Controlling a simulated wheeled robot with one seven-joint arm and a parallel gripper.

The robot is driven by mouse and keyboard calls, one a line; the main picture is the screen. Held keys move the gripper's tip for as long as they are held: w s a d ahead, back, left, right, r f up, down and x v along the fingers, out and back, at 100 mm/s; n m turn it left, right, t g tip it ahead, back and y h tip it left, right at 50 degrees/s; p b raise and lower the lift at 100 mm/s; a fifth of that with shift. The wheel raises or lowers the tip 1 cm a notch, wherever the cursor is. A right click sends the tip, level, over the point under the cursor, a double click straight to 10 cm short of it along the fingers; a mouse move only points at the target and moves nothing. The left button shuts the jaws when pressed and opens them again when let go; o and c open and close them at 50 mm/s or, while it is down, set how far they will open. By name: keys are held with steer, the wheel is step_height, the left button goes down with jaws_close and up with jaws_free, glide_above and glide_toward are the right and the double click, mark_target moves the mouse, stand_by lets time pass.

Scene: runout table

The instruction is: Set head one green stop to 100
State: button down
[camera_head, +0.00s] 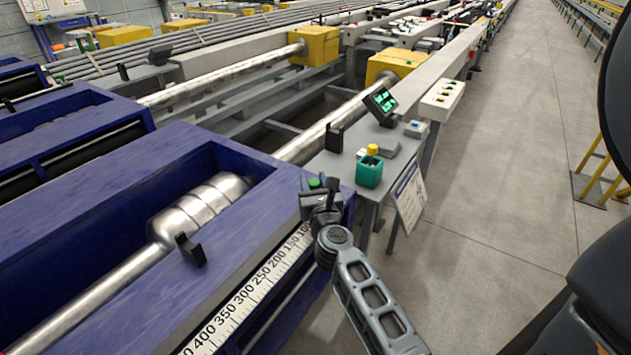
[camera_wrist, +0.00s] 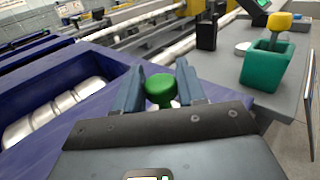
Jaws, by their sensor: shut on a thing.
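The green stop shows as a green knob (camera_head: 314,183) at the far end of the blue head's white scale. In the wrist view the green knob (camera_wrist: 160,88) sits between the two blue-grey fingers. My gripper (camera_head: 325,193) is shut on it; the gripper also shows in the wrist view (camera_wrist: 161,84). The scale (camera_head: 250,290) reads from 400 near the front to 150 and on toward 100 beside the stop. The lowest numbers and the stop's exact mark are hidden by my gripper, so I cannot tell the reading.
The blue head (camera_head: 95,225) holds a ribbed metal roller. A grey side table beyond carries a green box (camera_head: 369,171), a yellow knob and a small display (camera_head: 380,104). A paper sign (camera_head: 410,198) hangs at its edge. Clear floor (camera_head: 500,190) lies to the right.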

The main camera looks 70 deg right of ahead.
steer(key=a, duration=0.3)
steer(key=w+a, duration=0.1)
steer(key=a, duration=0.2)
steer(key=w+a+b, duration=0.1)
steer(key=a, duration=0.2)
steer(key=shift+w, duration=0.1)
steer(key=c, duration=0.8)
jaws_free()
steer(key=shift+s+a+f, duration=0.1)
steer(key=shift+s+a, duration=0.15)
steer(key=shift+a, duration=0.25)
steer(key=b+v, duration=0.2)
steer(key=v, duration=0.4)
steer(key=shift+s+a, duration=0.25)
